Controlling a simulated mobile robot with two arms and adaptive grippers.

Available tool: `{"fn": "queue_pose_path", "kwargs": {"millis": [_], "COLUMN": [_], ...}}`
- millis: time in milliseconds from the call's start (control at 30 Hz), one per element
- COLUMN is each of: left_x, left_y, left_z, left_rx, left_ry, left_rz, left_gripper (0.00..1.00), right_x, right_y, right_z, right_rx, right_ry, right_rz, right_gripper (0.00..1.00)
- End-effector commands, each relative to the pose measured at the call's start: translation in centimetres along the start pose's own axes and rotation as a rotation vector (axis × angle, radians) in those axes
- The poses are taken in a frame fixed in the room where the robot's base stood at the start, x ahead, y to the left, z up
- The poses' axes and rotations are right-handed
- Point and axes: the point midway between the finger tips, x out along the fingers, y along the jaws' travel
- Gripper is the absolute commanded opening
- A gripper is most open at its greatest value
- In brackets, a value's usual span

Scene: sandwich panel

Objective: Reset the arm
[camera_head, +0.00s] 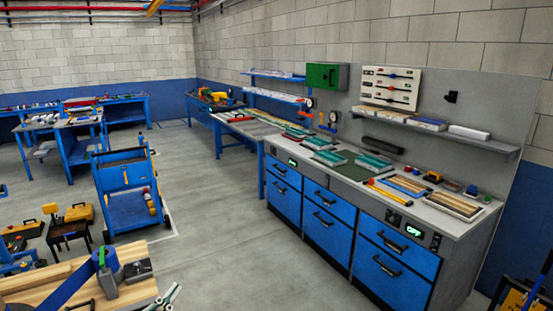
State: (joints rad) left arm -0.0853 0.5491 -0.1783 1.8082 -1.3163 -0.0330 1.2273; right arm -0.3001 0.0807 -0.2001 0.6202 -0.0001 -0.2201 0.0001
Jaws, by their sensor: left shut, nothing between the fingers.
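My left gripper (172,293) shows at the bottom edge, left of centre, as slim grey fingers beside the end of a wooden-topped bench (40,283). It is shut and empty, with clear floor beyond its tips. Most of its body is cut off by the frame. My right gripper is not in view.
A dark grey device (138,270) stands on the wooden top near the gripper. A blue trolley (128,180) is farther back on the left. A long blue workbench (325,222) with trays and tools lines the right wall. The floor (228,225) between them is clear.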

Motion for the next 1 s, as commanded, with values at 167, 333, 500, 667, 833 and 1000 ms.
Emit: {"fn": "queue_pose_path", "kwargs": {"millis": [167,333,500,667,833,1000], "left_x": [-5.3,-13.3,-20.6,-25.1,-29.0,-31.4], "left_y": [-2.4,1.5,8.5,13.3,17.2,20.6], "left_z": [1.9,7.3,9.1,8.3,6.4,6.0], "left_rx": [-0.193,-0.356,-0.453,-0.496,-0.525,-0.536], "left_ry": [-0.225,-0.638,-0.968,-1.13,-1.234,-1.293], "left_rz": [-0.304,-0.349,-0.18,-0.004,0.179,0.323], "left_gripper": [0.0,0.0,0.0,0.0,0.0,0.0], "right_x": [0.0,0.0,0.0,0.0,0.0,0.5], "right_y": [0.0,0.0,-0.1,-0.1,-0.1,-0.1], "right_z": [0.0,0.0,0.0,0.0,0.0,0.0], "right_rx": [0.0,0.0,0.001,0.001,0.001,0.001], "right_ry": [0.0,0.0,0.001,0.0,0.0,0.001], "right_rz": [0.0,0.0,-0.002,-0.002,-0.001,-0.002], "right_gripper": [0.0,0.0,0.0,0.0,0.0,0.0]}}
